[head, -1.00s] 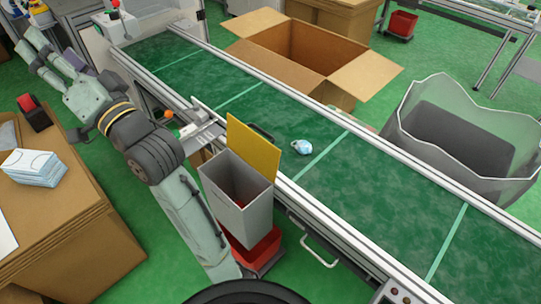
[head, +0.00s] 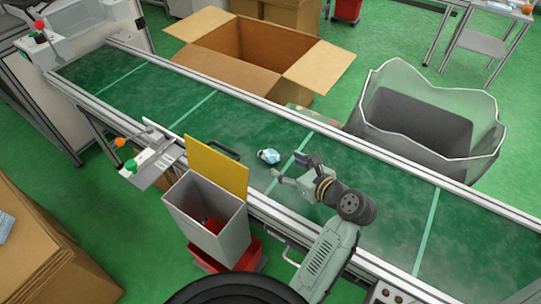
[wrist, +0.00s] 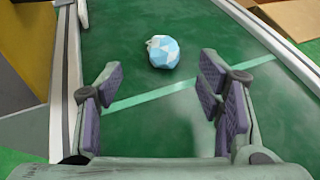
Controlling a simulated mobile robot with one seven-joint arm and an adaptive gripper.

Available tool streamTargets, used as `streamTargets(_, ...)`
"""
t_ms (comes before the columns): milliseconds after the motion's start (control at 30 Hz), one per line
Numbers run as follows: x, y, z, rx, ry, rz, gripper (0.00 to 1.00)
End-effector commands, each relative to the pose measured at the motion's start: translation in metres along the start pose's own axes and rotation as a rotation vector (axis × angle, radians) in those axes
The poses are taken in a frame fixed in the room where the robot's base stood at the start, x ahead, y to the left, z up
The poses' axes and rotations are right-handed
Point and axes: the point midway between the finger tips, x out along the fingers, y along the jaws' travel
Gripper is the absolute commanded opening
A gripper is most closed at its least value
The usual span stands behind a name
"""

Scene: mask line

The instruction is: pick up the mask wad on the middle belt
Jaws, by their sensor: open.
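The mask wad (head: 269,156) is a small crumpled light-blue and white ball on the green belt (head: 240,125), just left of a pale cross line. In the wrist view the wad (wrist: 163,51) lies ahead of my fingertips, roughly centred between them and beyond the pale line. My gripper (head: 290,168) is above the belt, to the right of the wad in the head view. In the wrist view my gripper (wrist: 160,88) is open, its purple-padded fingers wide apart with nothing between them. It does not touch the wad.
A grey bin (head: 178,197) with a yellow panel (head: 217,169) stands at the belt's near side. Metal rails edge the belt. An open cardboard box (head: 215,45) and a grey bin with a clear liner (head: 425,120) stand beyond it. The belt around the wad is clear.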

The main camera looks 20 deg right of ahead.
Motion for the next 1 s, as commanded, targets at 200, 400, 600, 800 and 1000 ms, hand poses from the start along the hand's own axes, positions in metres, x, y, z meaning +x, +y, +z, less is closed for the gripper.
streamTargets(200, 0.029, -0.001, 0.001, -0.003, 0.0, 0.0, 0.61)
streamTargets(400, 0.046, -0.003, 0.002, -0.004, 0.001, 0.0, 0.61)
streamTargets(600, 0.076, -0.005, 0.002, -0.006, 0.001, -0.001, 0.61)
streamTargets(800, 0.085, -0.005, 0.001, -0.006, 0.0, -0.002, 0.61)
streamTargets(1000, 0.085, -0.005, 0.001, -0.006, 0.0, -0.002, 0.57)
